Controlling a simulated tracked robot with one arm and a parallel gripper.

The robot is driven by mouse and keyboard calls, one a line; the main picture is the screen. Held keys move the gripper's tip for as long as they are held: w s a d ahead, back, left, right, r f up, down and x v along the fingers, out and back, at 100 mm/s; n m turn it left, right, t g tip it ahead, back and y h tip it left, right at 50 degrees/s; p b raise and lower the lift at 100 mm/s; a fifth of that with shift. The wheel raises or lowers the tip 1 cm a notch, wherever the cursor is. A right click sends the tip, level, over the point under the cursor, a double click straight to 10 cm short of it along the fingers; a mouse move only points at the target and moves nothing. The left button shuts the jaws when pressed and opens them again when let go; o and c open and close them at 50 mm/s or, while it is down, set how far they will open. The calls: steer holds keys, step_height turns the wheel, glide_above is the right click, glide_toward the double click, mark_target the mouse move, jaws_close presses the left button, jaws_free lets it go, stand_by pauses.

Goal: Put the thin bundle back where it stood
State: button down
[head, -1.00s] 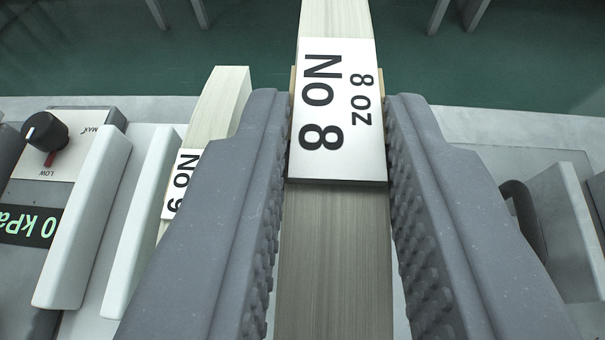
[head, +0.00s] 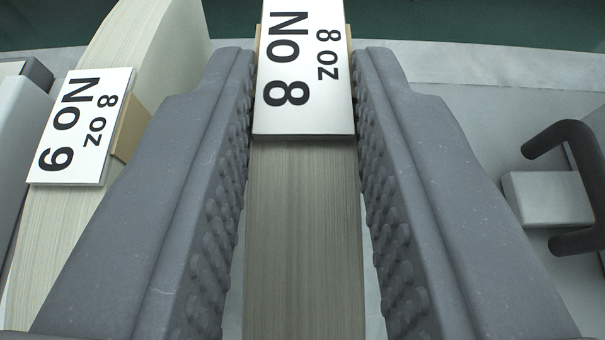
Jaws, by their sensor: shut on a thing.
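The bundle runs up the middle of the head view between the two studded grey fingers. Its white label (head: 303,100) faces me near the fingertips. A second bundle labelled No 9, 8 oz (head: 65,240) stands to the left of my left finger, close beside it. I cannot tell from this view whether the lower end of the No 8 bundle touches a surface.
A pale grey surface (head: 450,70) lies beyond and to the right. A dark bent handle (head: 570,140) with a light block (head: 548,198) is at the right. White and dark parts (head: 12,130) are at the left edge. Green floor (head: 480,20) shows at the top.

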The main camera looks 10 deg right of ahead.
steer(key=shift+f+b, duration=0.55)
steer(key=shift+f, duration=0.7)
steer(key=shift+f, duration=0.15)
steer(key=c, duration=1.2)
jaws_free()
steer(key=shift+c, duration=0.2)
steer(key=p+v, duration=0.2)
steer(key=v, duration=1)
steer(key=shift+r, duration=0.25)
